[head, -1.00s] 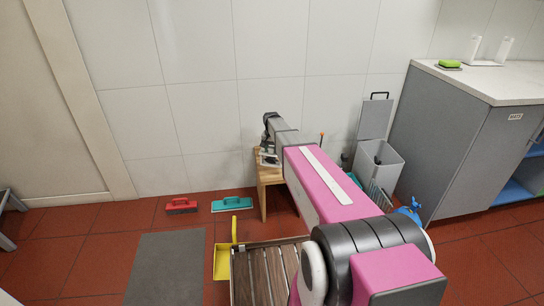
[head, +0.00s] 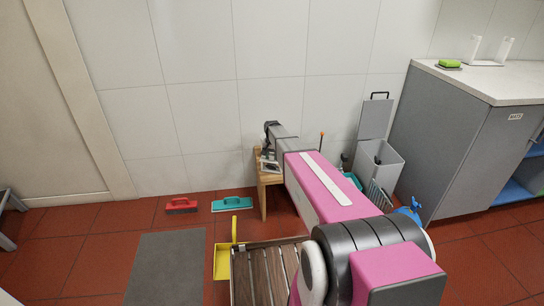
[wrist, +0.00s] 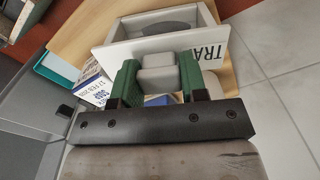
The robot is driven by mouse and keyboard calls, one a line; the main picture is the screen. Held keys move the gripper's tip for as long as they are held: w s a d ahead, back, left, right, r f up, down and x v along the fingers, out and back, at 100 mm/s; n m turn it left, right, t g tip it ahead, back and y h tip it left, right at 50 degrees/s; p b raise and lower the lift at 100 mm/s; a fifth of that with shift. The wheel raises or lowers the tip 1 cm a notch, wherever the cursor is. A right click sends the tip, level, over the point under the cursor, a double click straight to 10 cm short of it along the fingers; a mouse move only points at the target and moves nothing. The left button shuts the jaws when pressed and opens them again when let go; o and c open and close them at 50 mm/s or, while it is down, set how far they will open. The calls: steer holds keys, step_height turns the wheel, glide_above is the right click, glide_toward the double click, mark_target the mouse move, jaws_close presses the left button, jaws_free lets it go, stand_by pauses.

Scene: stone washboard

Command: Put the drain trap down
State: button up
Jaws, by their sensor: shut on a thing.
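My gripper (wrist: 157,82) has green finger pads and is shut on a light grey block-like piece, which I take to be the drain trap (wrist: 158,78). In the wrist view its far side is hidden. Just beyond it is a white open box (wrist: 160,46) with a dark rounded shape inside and a label reading "TRA…". The box rests on a wooden stool (wrist: 85,30). I cannot tell whether the held piece touches the box. In the head view the stool (head: 263,200) stands by the wall, and my arm hides most of the gripper.
A blue-and-white printed box (wrist: 95,88) and a teal item (wrist: 55,68) lie left of the gripper in the wrist view. A grey bin (head: 378,160) stands right of the stool. Red (head: 181,205) and teal (head: 232,204) brushes lie on the floor to the left.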

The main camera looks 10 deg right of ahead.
steer(key=shift+f, duration=0.15)
steer(key=o, duration=1.1)
step_height(320, 180, up, 13)
steer(key=s+f+n, duration=0.1)
steer(key=s, duration=1.1)
steer(key=s+n, duration=0.2)
steer(key=s, duration=1)
steer(key=s+f+n, duration=0.1)
steer(key=s, duration=1.1)
steer(key=shift+s+d+f+n, duration=0.1)
steer(key=shift+s+f+n, duration=0.15)
steer(key=shift+f+n, duration=0.05)
